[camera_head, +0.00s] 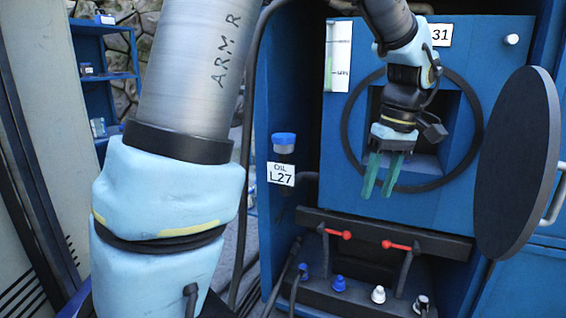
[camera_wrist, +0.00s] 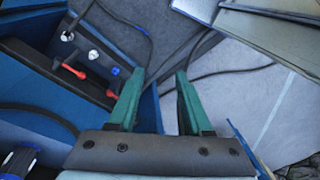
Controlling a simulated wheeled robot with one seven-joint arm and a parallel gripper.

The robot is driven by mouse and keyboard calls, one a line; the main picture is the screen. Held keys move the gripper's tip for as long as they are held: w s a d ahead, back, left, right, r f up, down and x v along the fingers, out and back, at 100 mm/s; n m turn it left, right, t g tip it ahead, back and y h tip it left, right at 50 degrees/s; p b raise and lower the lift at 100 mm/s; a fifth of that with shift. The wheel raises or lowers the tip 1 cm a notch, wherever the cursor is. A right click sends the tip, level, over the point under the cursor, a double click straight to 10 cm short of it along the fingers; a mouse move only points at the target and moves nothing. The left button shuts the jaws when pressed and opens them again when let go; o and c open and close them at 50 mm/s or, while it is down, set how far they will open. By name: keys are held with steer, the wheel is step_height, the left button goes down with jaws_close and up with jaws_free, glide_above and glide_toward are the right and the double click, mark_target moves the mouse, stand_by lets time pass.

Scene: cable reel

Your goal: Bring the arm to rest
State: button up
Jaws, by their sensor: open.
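My gripper (camera_head: 381,194) has two green fingers that point down, in front of the square opening of the blue cabinet in the head view. The fingers are apart with nothing between them. In the wrist view my gripper (camera_wrist: 160,75) also shows open, with grey floor beyond its fingertips. My arm runs down the left of the head view and comes back in from the top right, bent at the wrist. It touches nothing that I can see.
A blue cabinet (camera_head: 450,205) has a round dark door (camera_head: 517,163) standing open on the right. Below are two red-handled levers (camera_head: 400,246) and several plugs on a dark shelf. Blue shelves (camera_head: 88,95) stand at the back left. Cables (camera_wrist: 225,73) lie on the floor.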

steer(key=a+f+m+h, duration=0.1)
steer(key=a+f, duration=0.3)
steer(key=a, duration=0.9)
steer(key=a+f+m+t+p, duration=0.1)
steer(key=a+f+m, duration=0.2)
steer(key=a, duration=1.1)
steer(key=shift+s+a+f+m+h, duration=0.15)
steer(key=shift+s+f+m+h, duration=0.2)
steer(key=shift+f, duration=0.6)
